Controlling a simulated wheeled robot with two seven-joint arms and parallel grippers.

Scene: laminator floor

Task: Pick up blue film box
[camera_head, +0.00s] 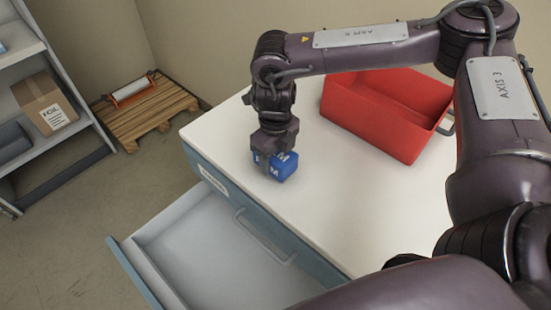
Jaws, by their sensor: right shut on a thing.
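The blue film box (285,168) is a small blue cube with white letters, at the left part of the white tabletop in the head view. My right gripper (270,158) points down over it and is shut on it, hiding part of its top and left side. I cannot tell whether the box touches the tabletop or is slightly above it. My left gripper is not in view.
A red bin (385,118) stands on the white cabinet top (350,215) to the right of the box. An open, empty drawer (205,255) juts out at the front left. A shelf with a cardboard box (45,103) and a wooden pallet (150,115) stand at the left.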

